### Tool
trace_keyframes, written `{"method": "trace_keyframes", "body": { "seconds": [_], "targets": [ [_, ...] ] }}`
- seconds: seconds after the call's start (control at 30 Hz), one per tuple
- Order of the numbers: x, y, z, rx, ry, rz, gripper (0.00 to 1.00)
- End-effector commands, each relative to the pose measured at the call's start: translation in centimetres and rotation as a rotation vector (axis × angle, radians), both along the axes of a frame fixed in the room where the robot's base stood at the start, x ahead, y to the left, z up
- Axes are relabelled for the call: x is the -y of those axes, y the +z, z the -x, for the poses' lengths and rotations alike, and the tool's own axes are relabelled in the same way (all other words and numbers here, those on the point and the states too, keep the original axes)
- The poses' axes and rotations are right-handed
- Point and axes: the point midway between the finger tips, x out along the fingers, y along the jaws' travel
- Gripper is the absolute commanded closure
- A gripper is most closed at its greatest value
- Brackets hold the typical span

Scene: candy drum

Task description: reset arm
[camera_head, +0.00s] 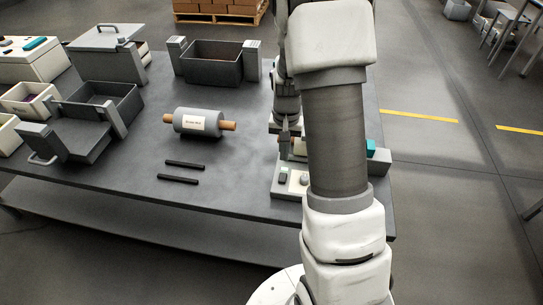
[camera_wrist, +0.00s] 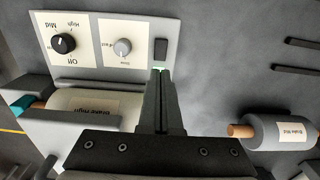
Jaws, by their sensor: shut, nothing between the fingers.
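My gripper (camera_wrist: 160,78) is shut and empty, its fingertips pointing at the control panel (camera_wrist: 130,70) near a black rocker switch (camera_wrist: 161,50). A small green glow shows by the tips; I cannot tell whether they touch the panel. The panel has a black knob (camera_wrist: 64,43) marked Off, Mid and High, and a grey knob (camera_wrist: 123,47) marked Slow and Fast. In the head view my gripper (camera_head: 284,138) is over the table's right side, partly hidden behind my arm. The panel (camera_head: 288,182) shows below it, also partly hidden.
A roller with a label (camera_wrist: 85,101) sits in the panel unit. Another grey roller (camera_head: 185,115) with wooden ends lies mid-table, near two dark bars (camera_head: 178,180). A dark bin (camera_head: 211,81) stands behind, with lidded boxes (camera_head: 108,58) at left. The front middle of the table (camera_head: 235,190) is clear.

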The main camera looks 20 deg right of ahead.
Motion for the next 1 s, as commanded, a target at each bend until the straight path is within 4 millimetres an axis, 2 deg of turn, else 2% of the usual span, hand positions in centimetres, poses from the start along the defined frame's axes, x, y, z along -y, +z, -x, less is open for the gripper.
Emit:
{"method": "trace_keyframes", "body": {
  "seconds": [0.17, 0.27, 0.37, 0.57, 0.8, 1.0],
  "targets": [
    [0.0, 0.1, 0.0, 0.001, 0.001, 0.0, 1.0],
    [-0.3, 1.1, 0.0, 0.012, 0.011, 0.0, 1.0],
    [-1.2, 3.4, 0.2, 0.04, 0.038, -0.002, 1.0],
    [-3.9, 10.4, 1.7, 0.123, 0.131, -0.002, 1.0],
    [-7.0, 17.6, 5.1, 0.221, 0.253, 0.013, 1.0],
    [-9.2, 22.4, 8.8, 0.3, 0.355, 0.038, 1.0]
  ]
}}
